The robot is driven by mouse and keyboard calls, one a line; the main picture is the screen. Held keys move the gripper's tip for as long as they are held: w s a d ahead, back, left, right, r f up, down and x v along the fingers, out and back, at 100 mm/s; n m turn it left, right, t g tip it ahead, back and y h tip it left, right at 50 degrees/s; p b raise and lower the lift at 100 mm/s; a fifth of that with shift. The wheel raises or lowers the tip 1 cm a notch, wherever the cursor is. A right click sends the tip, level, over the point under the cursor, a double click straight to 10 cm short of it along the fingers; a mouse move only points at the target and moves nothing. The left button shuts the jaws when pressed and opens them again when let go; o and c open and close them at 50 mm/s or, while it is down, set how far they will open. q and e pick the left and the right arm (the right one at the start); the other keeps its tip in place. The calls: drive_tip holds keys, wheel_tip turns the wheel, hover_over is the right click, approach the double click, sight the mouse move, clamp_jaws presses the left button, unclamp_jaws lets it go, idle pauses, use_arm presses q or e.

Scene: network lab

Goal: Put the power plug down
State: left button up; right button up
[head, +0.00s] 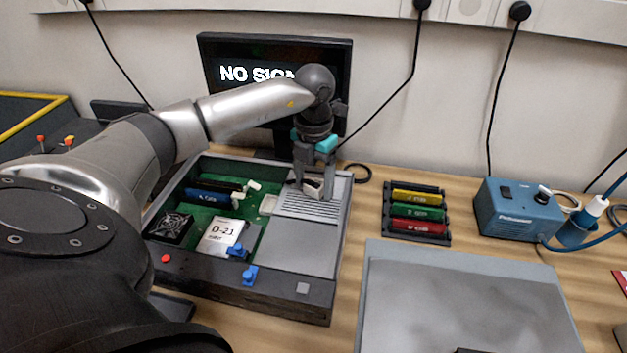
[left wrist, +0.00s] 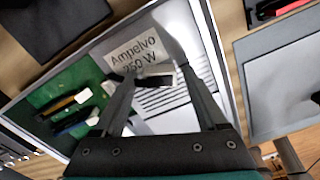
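My left gripper (head: 314,188) is low over the grey vented power supply at the back right of the open computer case (head: 250,291). A small pale and dark piece, apparently the power plug (left wrist: 158,76), sits between its fingers. In the left wrist view the fingers (left wrist: 156,82) reach both ends of it, so the gripper looks shut on it. The label "Ampelvo 250 W" (left wrist: 138,50) lies just beyond on the power supply. Whether the plug touches the surface below is hard to tell. My right gripper is out of view.
Inside the case are a green board, a fan (head: 171,228) and a white D-21 box (head: 222,238). A monitor (head: 275,65) stands behind. To the right are a rack of coloured modules (head: 417,212), a blue power unit (head: 518,209) and a grey panel (head: 460,300).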

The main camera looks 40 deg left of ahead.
sight(314, 185)
use_arm(q)
drive_tip(key=shift+r, duration=0.25)
wheel_tip(314, 185, up, 6)
drive_tip(key=shift+r+p, duration=0.15)
drive_tip(key=shift+p, duration=0.8)
wheel_tip(314, 185, up, 6)
drive_tip(key=p, duration=0.1)
drive_tip(key=shift+r, duration=0.25)
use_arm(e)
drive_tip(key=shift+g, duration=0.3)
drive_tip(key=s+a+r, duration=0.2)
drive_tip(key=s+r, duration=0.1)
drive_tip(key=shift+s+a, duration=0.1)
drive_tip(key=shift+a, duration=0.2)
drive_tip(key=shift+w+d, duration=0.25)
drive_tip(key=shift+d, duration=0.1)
